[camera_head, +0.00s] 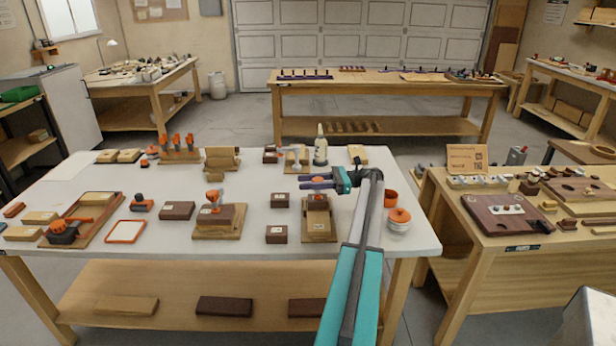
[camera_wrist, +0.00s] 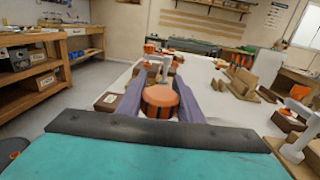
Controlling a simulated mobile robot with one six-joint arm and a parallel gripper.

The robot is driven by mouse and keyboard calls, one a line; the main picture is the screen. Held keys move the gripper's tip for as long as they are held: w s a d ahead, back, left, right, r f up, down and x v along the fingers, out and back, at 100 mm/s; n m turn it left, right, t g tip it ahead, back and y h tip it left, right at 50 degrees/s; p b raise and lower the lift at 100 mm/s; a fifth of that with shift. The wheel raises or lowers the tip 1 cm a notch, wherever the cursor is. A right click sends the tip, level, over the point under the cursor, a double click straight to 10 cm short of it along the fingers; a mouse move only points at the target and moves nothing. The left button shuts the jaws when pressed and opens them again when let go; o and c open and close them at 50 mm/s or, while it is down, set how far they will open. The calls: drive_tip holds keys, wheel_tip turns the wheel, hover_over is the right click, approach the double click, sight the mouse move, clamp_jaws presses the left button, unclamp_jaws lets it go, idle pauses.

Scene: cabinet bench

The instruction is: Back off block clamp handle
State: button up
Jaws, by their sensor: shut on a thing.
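My gripper (camera_head: 318,181) reaches in from the right over the white bench, its purple fingers pointing left. In the wrist view the fingers (camera_wrist: 160,103) lie on both sides of an orange ribbed handle (camera_wrist: 160,100) and are shut on it. In the head view the block clamp (camera_head: 319,229) stands directly below, a wooden base with a brown block on it. A little orange shows under the fingers; the rest of the handle is mostly hidden there.
A second clamp with an orange knob (camera_head: 215,195) stands to the left. Small brown boxes (camera_head: 276,235) lie close on the left. A white clamp (camera_head: 297,156) and a bottle (camera_head: 320,147) stand behind. An orange-lidded jar (camera_head: 399,218) is to the right.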

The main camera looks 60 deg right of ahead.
drive_tip(key=shift+a+n+g+y+p, duration=0.15)
drive_tip(key=shift+n+g+y+p, duration=0.3)
drive_tip(key=shift+p, duration=0.9)
drive_tip(key=o, duration=1.1)
drive_tip(key=shift+f, duration=0.1)
drive_tip(key=shift+c, duration=0.2)
